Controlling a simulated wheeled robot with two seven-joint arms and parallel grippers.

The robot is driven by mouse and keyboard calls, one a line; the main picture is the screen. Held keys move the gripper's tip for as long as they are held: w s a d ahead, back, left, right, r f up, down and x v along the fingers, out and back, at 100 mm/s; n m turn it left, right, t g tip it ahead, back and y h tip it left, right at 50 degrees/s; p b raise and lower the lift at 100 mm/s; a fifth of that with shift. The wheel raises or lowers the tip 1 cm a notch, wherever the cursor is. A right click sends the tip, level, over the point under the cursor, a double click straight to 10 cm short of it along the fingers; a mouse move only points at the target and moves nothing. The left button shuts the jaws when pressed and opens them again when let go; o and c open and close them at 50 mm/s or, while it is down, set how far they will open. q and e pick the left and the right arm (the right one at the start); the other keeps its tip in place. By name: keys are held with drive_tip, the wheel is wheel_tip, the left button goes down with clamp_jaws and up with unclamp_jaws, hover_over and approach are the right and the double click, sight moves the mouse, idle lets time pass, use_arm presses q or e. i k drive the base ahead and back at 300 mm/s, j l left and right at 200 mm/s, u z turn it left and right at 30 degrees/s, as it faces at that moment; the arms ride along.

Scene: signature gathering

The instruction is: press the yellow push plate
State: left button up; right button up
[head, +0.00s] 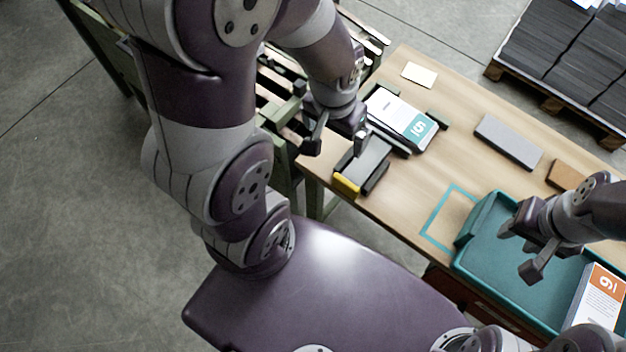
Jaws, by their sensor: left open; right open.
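The yellow push plate (345,185) is at the near end of a grey pusher block (364,165), at the near left edge of the wooden table. My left gripper (337,145) is open and empty. It appears just beyond the yellow plate, with one finger near the far end of the grey block. I cannot tell whether that finger touches the block. My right gripper (519,251) is open and empty over the teal tray (466,225), well to the right of the plate.
A stack with a teal band (413,130) sits in a dark holder behind the pusher. An orange-banded stack (600,300) lies in the tray. A grey block (508,142), a brown block (566,175) and a cream card (419,75) lie on the table (455,105). A teal outline marks the near side.

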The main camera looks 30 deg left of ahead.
sight(357, 173)
drive_tip(key=u, duration=0.9)
drive_tip(key=k+j+z, duration=0.25)
drive_tip(key=k+j, duration=0.15)
drive_tip(key=k+j+z, duration=0.25)
drive_tip(key=k, duration=0.4)
